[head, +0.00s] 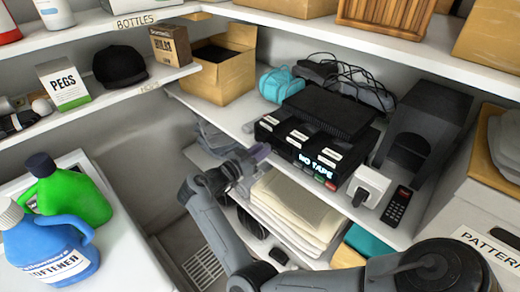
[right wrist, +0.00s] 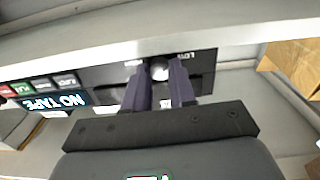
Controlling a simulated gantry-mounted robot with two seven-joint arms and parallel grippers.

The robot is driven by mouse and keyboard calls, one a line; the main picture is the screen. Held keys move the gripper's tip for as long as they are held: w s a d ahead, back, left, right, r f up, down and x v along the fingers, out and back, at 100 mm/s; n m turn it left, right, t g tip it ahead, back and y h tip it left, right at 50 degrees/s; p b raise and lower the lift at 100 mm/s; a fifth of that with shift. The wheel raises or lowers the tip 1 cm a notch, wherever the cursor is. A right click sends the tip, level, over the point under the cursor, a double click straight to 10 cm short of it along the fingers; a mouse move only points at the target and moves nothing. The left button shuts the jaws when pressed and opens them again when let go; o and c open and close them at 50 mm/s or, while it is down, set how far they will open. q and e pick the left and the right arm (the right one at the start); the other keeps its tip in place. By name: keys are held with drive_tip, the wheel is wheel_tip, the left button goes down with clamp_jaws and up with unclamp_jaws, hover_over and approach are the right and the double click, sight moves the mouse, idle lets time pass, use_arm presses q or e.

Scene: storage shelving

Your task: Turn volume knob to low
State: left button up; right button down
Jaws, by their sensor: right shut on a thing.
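The black tape machine (head: 318,135) with a lit "NO TAPE" display sits on the middle shelf in the head view. In the right wrist view its front (right wrist: 95,75) appears upside down. A round pale volume knob (right wrist: 159,70) shows on that front, with small white labels on either side; their text is too small to read surely. My right gripper (head: 261,153) is at the machine's left front corner, its purple-grey fingers shut on the knob, one on each side. The knob is hidden in the head view. My left gripper is not in view.
A cardboard box (head: 223,68) and a teal bag (head: 281,84) stand behind the machine. A white plug-like device (head: 368,187) and a remote (head: 397,206) lie to its right. Stacked folded cloths (head: 298,207) are on the shelf below. Green (head: 75,197) and blue bottles stand at left.

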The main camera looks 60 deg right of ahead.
drive_tip(key=shift+n, duration=0.3)
drive_tip(key=c, duration=0.9)
unclamp_jaws()
drive_tip(key=shift+b+v, duration=2.05)
drive_tip(key=shift+v, duration=3.35)
